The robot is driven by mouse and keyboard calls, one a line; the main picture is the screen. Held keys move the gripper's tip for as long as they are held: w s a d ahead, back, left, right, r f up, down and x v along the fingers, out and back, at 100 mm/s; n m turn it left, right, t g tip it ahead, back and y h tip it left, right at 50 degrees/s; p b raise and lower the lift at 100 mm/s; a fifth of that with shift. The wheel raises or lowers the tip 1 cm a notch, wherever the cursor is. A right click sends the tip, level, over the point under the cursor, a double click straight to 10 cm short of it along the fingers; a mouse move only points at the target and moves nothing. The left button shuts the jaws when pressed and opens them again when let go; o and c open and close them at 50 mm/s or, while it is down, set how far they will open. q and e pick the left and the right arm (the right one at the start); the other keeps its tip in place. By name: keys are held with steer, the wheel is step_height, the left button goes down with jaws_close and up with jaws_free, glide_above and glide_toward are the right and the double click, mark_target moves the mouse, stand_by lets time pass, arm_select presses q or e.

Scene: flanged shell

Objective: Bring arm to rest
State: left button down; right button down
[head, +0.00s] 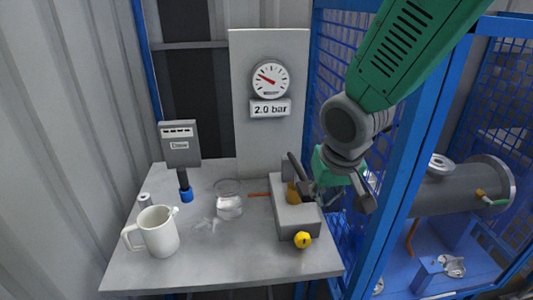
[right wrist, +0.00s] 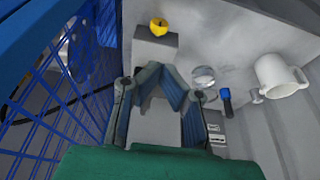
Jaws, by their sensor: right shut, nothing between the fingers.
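My right arm comes in from the upper right in the head view. Its gripper (head: 318,197) is beside the grey box at the table's right edge and partly overlaps it in the picture. In the right wrist view the gripper (right wrist: 162,72) has its fingers brought together, with nothing held. The grey box (head: 296,222) has a yellow knob (head: 302,240) on its front and a dark lever on top. The box (right wrist: 152,48) and the knob (right wrist: 158,27) also show beyond the fingers in the right wrist view. My left gripper is not in view.
A blue mesh cage (head: 438,125) stands close to my right arm. A grey flanged shell (head: 450,193) lies behind its post. A gauge (head: 270,78) hangs behind.

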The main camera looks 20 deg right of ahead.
steer(key=shift+f, duration=0.1)
steer(key=s+f+n+g+y+b, duration=0.15)
steer(key=s+f, duration=0.25)
steer(key=f, duration=0.7)
steer(key=s+f+h+b, duration=0.1)
steer(key=s+f+b, duration=0.15)
steer(key=f, duration=0.75)
steer(key=s+d+f+n+g+b, duration=0.1)
steer(key=s+d+f+b, duration=0.1)
steer(key=s+f, duration=1.3)
steer(key=shift+s+n+b, duration=0.25)
steer(key=shift+n+b, duration=0.1)
steer(key=shift+b, duration=0.15)
